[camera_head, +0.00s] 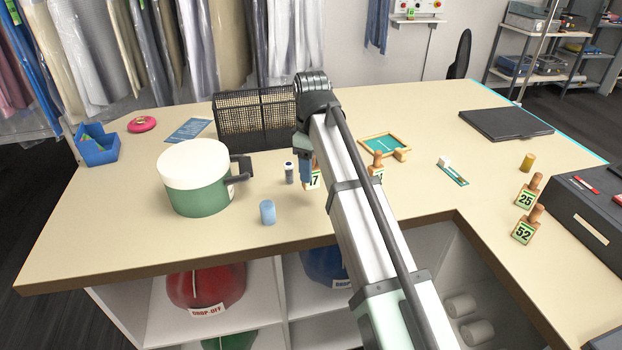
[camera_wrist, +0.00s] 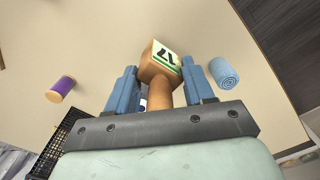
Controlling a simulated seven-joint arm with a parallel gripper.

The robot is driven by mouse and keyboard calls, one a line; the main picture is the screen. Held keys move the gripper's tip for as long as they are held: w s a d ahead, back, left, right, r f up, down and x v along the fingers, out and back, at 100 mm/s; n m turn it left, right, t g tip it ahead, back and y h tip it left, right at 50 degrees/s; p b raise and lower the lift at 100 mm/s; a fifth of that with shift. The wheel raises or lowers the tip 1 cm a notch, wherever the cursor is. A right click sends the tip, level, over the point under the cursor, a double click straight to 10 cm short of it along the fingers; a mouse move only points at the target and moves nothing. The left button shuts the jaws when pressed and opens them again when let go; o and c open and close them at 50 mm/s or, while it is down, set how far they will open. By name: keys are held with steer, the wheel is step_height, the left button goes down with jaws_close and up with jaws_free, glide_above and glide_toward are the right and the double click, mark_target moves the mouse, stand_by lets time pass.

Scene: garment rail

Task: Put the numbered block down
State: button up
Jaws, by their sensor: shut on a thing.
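The numbered block (camera_head: 315,180) is wooden, with a green-edged label whose last digit reads 7 and a round handle. In the head view my arm and fingers partly hide it. My gripper (camera_head: 306,172) has blue fingers and is over the table's middle, right of the green pot. In the wrist view the block (camera_wrist: 160,62) is between the fingers of my gripper (camera_wrist: 161,75), which is shut on its handle. The block is at or just above the tabletop; I cannot tell whether it touches.
The green pot (camera_head: 197,185) is further left. A wire basket (camera_head: 240,118) is behind. Blocks 25 (camera_head: 525,198) and 52 (camera_head: 524,232) stand at right.

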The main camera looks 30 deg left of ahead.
steer(key=shift+r, duration=1.95)
steer(key=w+d+m, duration=0.3)
steer(key=w+d, duration=0.9)
steer(key=d, duration=0.2)
steer(key=w+d+m, duration=0.2)
steer(key=w+d, duration=0.1)
steer(key=d, duration=0.7)
steer(key=w+d+m, duration=0.1)
steer(key=w+d, duration=0.3)
steer(key=d, duration=0.7)
steer(key=w+d+m, duration=0.2)
steer(key=w+d, duration=0.1)
steer(key=d, duration=0.7)
steer(key=d+m, duration=0.2)
steer(key=d, duration=1.4)
steer(key=shift+s+a+f, duration=0.1)
steer(key=shift+f, duration=2.35)
steer(key=shift+s+a+f, duration=0.1)
steer(key=shift+f, duration=2.3)
steer(key=shift+f, duration=0.1)
steer(key=o, duration=0.9)
steer(key=shift+o, duration=0.2)
